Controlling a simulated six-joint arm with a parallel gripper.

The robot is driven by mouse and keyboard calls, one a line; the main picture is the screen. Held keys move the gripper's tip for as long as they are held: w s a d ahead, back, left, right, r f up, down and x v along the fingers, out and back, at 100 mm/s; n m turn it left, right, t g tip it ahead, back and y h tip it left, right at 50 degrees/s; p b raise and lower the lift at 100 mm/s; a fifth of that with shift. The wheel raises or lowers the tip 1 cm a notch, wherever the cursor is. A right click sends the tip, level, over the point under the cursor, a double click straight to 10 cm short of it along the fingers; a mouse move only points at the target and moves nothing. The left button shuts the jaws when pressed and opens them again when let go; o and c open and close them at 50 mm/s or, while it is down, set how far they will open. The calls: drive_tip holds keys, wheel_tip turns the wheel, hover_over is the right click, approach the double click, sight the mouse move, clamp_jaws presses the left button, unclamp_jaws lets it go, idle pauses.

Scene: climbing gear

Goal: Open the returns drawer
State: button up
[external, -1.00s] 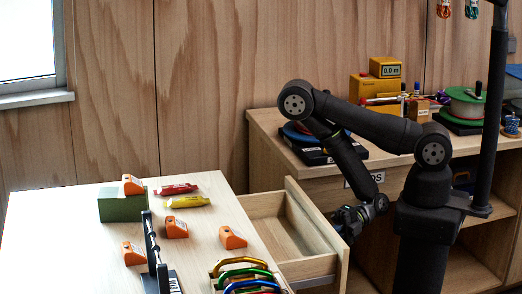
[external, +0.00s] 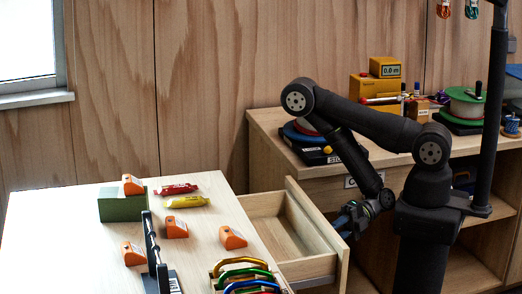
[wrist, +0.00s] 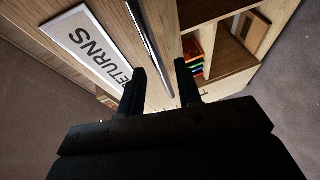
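The drawer (external: 275,225) stands pulled out from the white-topped table, its inside visible and empty in the external view. Its front panel (external: 318,228) faces my arm. My gripper (external: 345,222) is just outside that panel, on its right. In the wrist view a RETURNS label (wrist: 88,46) and a metal bar handle (wrist: 148,40) are on a pale wood front. My gripper (wrist: 160,75) is open there, with the lower end of the bar between its fingers in the picture. I cannot tell whether they touch it. The handle is hidden in the external view.
The table (external: 60,225) holds a green box (external: 122,207), orange blocks (external: 176,228), tubes (external: 184,202), a black rack (external: 152,245) and coloured carabiners (external: 243,272). A wooden bench (external: 290,160) with gear stands behind my arm. Open shelves (wrist: 235,40) show in the wrist view.

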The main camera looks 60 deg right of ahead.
wheel_tip(320, 180, up, 7)
drive_tip(key=d, duration=0.2)
drive_tip(key=shift+s+r, duration=0.2)
drive_tip(key=shift+s, duration=0.2)
idle(0.3)
